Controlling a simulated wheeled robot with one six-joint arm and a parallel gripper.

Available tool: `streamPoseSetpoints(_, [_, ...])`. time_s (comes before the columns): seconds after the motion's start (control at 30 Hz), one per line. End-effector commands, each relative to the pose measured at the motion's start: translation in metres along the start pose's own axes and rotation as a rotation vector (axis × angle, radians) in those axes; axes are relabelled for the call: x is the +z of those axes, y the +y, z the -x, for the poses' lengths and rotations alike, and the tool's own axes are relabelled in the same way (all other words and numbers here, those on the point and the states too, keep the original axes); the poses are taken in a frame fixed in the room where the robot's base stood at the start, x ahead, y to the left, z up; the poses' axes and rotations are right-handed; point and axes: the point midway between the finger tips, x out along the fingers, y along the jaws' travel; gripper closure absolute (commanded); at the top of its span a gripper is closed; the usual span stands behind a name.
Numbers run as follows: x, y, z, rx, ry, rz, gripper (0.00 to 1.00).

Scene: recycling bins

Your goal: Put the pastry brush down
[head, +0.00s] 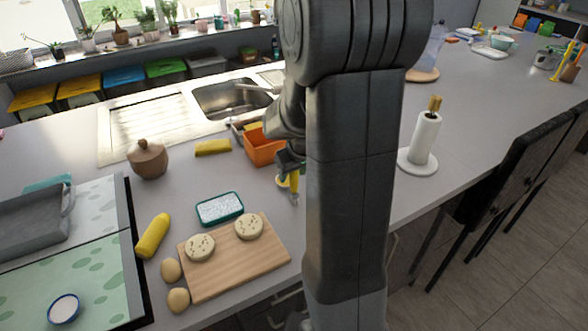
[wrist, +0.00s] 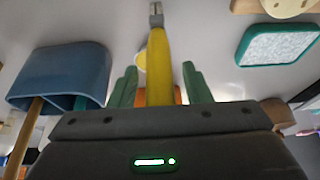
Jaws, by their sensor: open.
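The pastry brush, with a yellow handle (wrist: 162,62) and a grey metal end (wrist: 156,16), shows in the wrist view between the two green fingers of my gripper (wrist: 160,84). The fingers are open, with a gap on each side of the handle. In the head view the brush (head: 294,183) is a small yellow and silver shape by the counter, just left of my arm. My gripper (head: 289,164) is mostly hidden behind my arm there. I cannot tell whether the whole brush touches the counter.
An orange bin (head: 263,148) stands close behind the gripper. A green-rimmed sponge-like block (head: 220,208) and a wooden board (head: 232,262) with two round pieces lie to the left. A blue holder (wrist: 62,72) with handles is nearby. Counter right of my arm is fairly clear around a paper roll (head: 425,138).

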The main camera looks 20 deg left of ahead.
Motion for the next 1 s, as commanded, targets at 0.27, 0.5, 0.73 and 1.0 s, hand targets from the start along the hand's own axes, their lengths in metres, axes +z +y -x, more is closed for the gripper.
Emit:
streamPoseSetpoints(0.27, [-0.001,0.000,0.011,0.001,0.006,0.000,0.56])
streamPoseSetpoints(0.5, [0.002,-0.003,0.047,0.000,0.005,0.001,0.56])
streamPoseSetpoints(0.73, [0.002,-0.003,0.092,0.002,0.005,0.000,0.56])
streamPoseSetpoints(1.0, [0.003,-0.004,0.130,0.000,0.002,-0.001,0.56])
